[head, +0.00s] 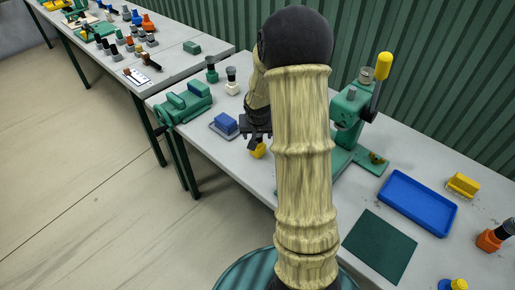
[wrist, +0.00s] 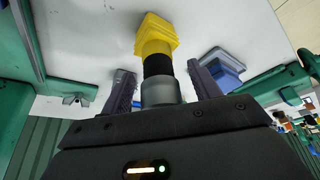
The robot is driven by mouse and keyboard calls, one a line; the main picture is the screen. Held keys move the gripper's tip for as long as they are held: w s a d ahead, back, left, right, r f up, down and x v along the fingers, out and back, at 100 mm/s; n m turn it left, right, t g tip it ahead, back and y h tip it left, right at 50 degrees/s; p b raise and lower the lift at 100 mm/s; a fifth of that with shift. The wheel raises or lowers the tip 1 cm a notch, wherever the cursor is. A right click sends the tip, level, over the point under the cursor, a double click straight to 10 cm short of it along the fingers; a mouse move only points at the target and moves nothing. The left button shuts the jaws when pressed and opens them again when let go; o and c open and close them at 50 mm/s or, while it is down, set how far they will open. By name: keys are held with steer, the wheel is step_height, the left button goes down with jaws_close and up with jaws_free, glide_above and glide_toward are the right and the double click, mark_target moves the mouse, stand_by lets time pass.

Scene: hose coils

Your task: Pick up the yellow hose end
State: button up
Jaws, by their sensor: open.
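The yellow hose end (wrist: 157,36) shows in the wrist view as a yellow block-like head with a black collar and a grey cylinder. It lies between the two fingers of my gripper (wrist: 160,82), which are spread apart. A gap shows on each side, and the fingers do not appear to touch it. In the head view the yellow hose end (head: 258,151) shows just below my gripper (head: 256,132) on the grey workbench (head: 232,164). My arm hides part of this area.
A blue block (head: 224,121) sits on a tray left of my gripper. A green vise (head: 187,100) stands farther left. A green press (head: 349,108) with a yellow-tipped lever, a blue tray (head: 418,203) and a green mat (head: 379,246) lie to the right.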

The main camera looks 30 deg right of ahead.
steer(key=shift+c, duration=0.2)
jaws_close()
steer(key=shift+w+r, duration=0.1)
steer(key=shift+r, duration=0.55)
step_height(320, 180, up, 9)
steer(key=shift+f+p, duration=0.1)
steer(key=shift+p, duration=0.4)
